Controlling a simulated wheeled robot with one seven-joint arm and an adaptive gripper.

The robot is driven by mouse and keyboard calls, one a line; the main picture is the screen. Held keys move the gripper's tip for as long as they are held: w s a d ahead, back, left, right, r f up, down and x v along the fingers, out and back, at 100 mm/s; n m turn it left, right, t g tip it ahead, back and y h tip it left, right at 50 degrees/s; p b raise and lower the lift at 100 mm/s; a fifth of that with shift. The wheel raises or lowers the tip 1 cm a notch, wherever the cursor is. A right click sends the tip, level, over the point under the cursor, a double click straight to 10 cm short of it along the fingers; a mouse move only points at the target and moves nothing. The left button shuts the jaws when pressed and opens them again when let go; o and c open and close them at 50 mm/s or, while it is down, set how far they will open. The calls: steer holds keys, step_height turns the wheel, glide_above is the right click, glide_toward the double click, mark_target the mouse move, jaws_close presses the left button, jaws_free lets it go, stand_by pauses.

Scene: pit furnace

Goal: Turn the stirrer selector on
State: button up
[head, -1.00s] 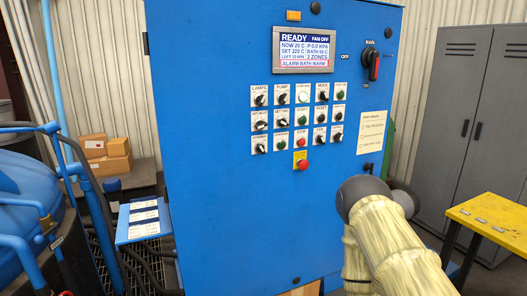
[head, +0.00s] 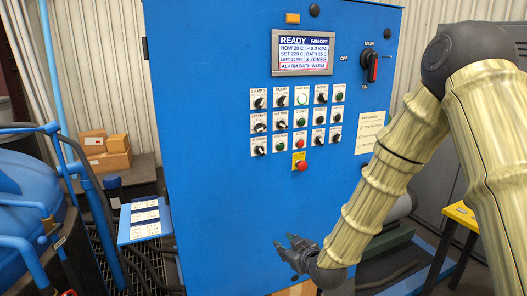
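The blue control panel (head: 225,215) faces me and carries a grid of small selectors and buttons, three rows high. The labels are mostly too small to read, so I cannot tell for certain which one is the stirrer selector. Black selector knobs include the lower-left one (head: 259,150) and the lower-right one (head: 319,140). My gripper (head: 284,241) is in front of the lower part of the panel, below the grid. Its dark fingers are spread and empty, pointing up and left. It appears apart from every control.
A red stop button (head: 301,166) sits below the grid, and a red main switch (head: 372,66) is at upper right. The screen (head: 303,52) reads READY, FAN OFF and ALARM BATH WARM. A blue vessel (head: 25,190) stands at left and a yellow table (head: 462,217) at right.

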mark_target(262, 151)
steer(key=w+a+r+n+t+y+p, duration=0.1)
steer(key=w+r+n+t, duration=0.15)
steer(key=r, duration=0.95)
steer(key=w+a+r+n+t+y, duration=0.15)
steer(key=w+r, duration=0.25)
steer(key=r, duration=0.8)
steer(key=shift+m, duration=0.4)
steer(key=p+x, duration=0.2)
steer(key=x, duration=0.2)
steer(key=p+x, duration=0.2)
steer(key=x, duration=0.3)
steer(key=shift+w+d+r, duration=0.1)
steer(key=shift+w+r, duration=0.1)
steer(key=shift+x, duration=0.85)
jaws_close()
